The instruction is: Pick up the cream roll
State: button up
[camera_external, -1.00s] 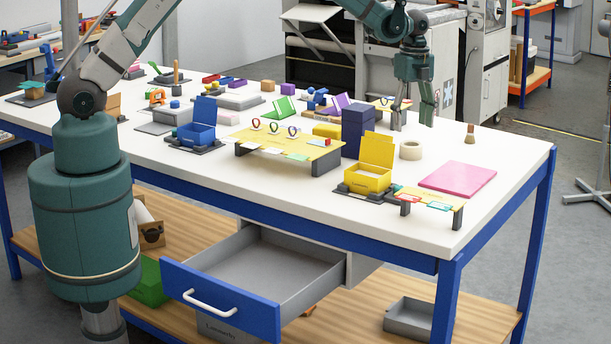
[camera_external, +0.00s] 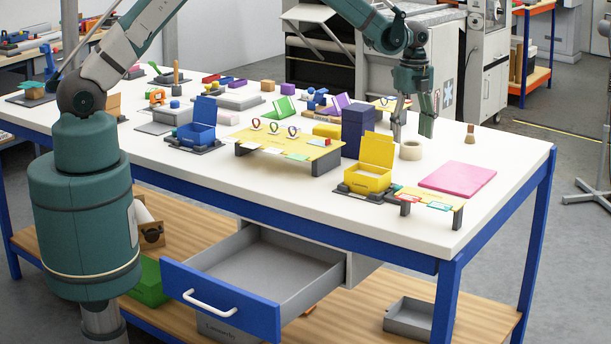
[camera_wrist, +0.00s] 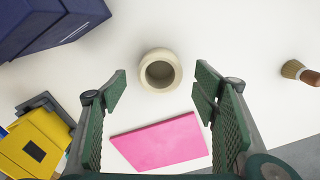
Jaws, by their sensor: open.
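The cream roll (camera_external: 411,151) stands on the white table, right of a dark blue box. In the wrist view the roll (camera_wrist: 160,54) shows its round top and central hole, ahead of my fingertips and roughly centred between them. My gripper (camera_external: 413,138) is open and empty, with its fingers pointing down above and close behind the roll. In the wrist view my gripper (camera_wrist: 162,80) has its two fingers wide apart, neither visibly touching the roll.
The dark blue box (camera_external: 357,132) and an open yellow box (camera_external: 368,181) stand left of the roll. A pink sheet (camera_external: 457,179) lies to the right, near the table's edge. A brush (camera_external: 470,136) stands behind. White table around the roll is clear.

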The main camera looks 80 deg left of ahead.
aim_at(411, 145)
jog(key=shift+f, duration=2.1)
jog(key=c, duration=1)
